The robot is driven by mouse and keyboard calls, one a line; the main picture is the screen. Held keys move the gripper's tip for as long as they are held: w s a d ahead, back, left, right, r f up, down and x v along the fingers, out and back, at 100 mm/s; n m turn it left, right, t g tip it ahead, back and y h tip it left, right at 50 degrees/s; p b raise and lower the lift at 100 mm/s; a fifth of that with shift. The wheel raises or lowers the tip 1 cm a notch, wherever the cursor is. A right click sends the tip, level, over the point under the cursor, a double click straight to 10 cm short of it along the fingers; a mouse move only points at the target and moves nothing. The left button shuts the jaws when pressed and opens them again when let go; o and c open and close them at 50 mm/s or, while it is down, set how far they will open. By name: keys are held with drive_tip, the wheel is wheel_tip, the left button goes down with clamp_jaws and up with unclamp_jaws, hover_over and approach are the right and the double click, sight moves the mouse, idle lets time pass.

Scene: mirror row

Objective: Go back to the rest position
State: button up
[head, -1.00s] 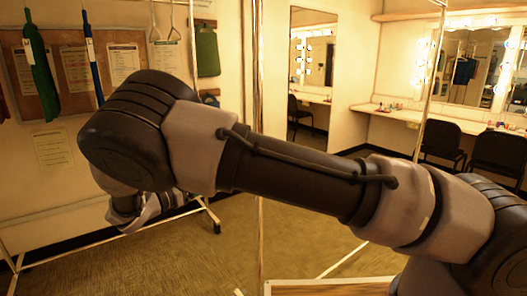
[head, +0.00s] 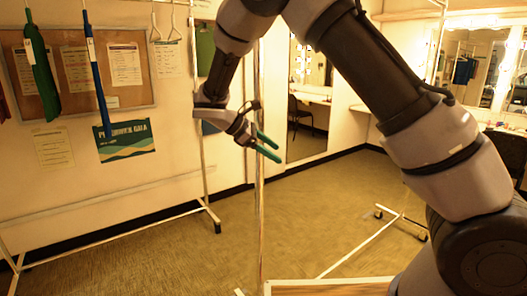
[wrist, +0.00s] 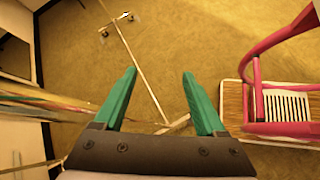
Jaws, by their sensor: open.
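My gripper (head: 268,148) has two green fingers and hangs from my bent arm near the middle of the head view, in front of the back wall and close to a thin upright pole (head: 260,215). In the wrist view my gripper (wrist: 160,95) points down at the carpet. Its fingers are apart with nothing between them. A thin rail of a wheeled rack (wrist: 140,65) lies below and beyond them.
A pink-framed thing (wrist: 262,85) stands on a wooden surface (wrist: 232,100) right of my fingers. A clothes rack (head: 204,150) stands left. A pin board (head: 75,75) and a poster (head: 125,140) are on the wall. The carpet (head: 300,215) is open mid-room.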

drive_tip(key=s+d+r+m+g+y, duration=0.1)
drive_tip(key=s+d+r+m+y, duration=0.4)
drive_tip(key=d, duration=0.3)
drive_tip(key=s+d+r+m+g+y, duration=0.1)
drive_tip(key=s+d+r+m+y, duration=0.2)
drive_tip(key=d+r+m, duration=0.4)
drive_tip(key=s+d+r+m+t+y, duration=0.2)
drive_tip(key=s+d+r+m+t, duration=0.1)
drive_tip(key=s, duration=0.3)
drive_tip(key=s+d+r+m+t+y, duration=0.1)
drive_tip(key=s+d+r+m+t, duration=0.2)
drive_tip(key=s+m, duration=0.3)
drive_tip(key=shift+s+d+r+m+y, duration=0.3)
drive_tip(key=shift+s+d+r+y, duration=0.1)
drive_tip(key=shift+d+r, duration=0.15)
